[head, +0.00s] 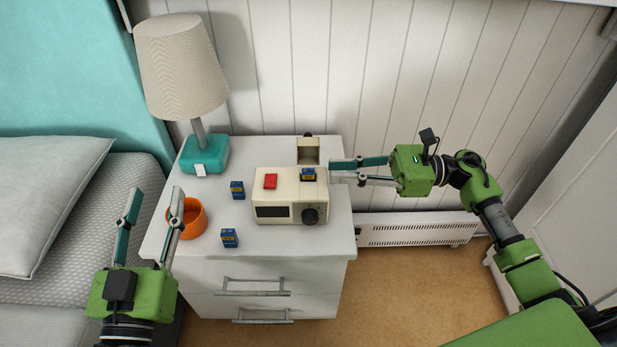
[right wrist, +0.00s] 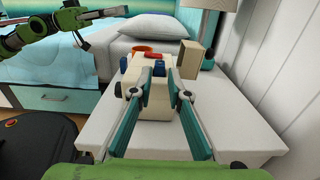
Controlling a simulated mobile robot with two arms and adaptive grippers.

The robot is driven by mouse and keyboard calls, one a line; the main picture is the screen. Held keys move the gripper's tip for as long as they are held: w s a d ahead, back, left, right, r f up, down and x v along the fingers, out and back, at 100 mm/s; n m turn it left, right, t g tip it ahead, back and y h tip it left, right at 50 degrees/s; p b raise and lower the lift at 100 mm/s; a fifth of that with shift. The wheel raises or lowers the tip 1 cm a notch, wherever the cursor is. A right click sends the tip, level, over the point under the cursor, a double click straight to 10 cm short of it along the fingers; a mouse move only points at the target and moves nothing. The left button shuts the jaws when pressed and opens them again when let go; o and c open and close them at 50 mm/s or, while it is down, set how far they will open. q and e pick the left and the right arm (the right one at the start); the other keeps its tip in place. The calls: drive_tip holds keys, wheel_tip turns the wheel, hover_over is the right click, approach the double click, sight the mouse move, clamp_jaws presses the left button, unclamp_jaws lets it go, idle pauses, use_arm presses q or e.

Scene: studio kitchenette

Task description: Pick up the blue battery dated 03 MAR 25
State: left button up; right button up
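Three small blue batteries with yellow parts are in the head view; their dates are too small to read. One battery (head: 308,175) sits on the right part of the cream clock radio's top (head: 262,206). Another battery (head: 237,190) stands left of the radio, and a third battery (head: 229,238) is nearer the front. My right gripper (head: 332,171) is open just right of the battery on the radio. In the right wrist view that battery (right wrist: 158,69) shows beyond and between the parted fingertips, not clamped. My left gripper (head: 156,193) is open and empty at the nightstand's left edge.
A red block (head: 270,181) is on the radio's top, left of the battery. An orange cup (head: 190,219) stands near my left fingertips. A teal lamp (head: 205,153) and a beige box (head: 308,152) are behind. The nightstand's (head: 300,246) front right is clear.

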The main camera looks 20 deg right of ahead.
sight(321, 177)
drive_tip(key=x, duration=0.4)
drive_tip(key=shift+a, duration=0.1)
use_arm(q)
drive_tip(key=shift+r, duration=0.35)
use_arm(e)
drive_tip(key=shift+w+a, duration=0.1)
drive_tip(key=shift+a, duration=0.1)
clamp_jaws()
drive_tip(key=shift+r, duration=0.1)
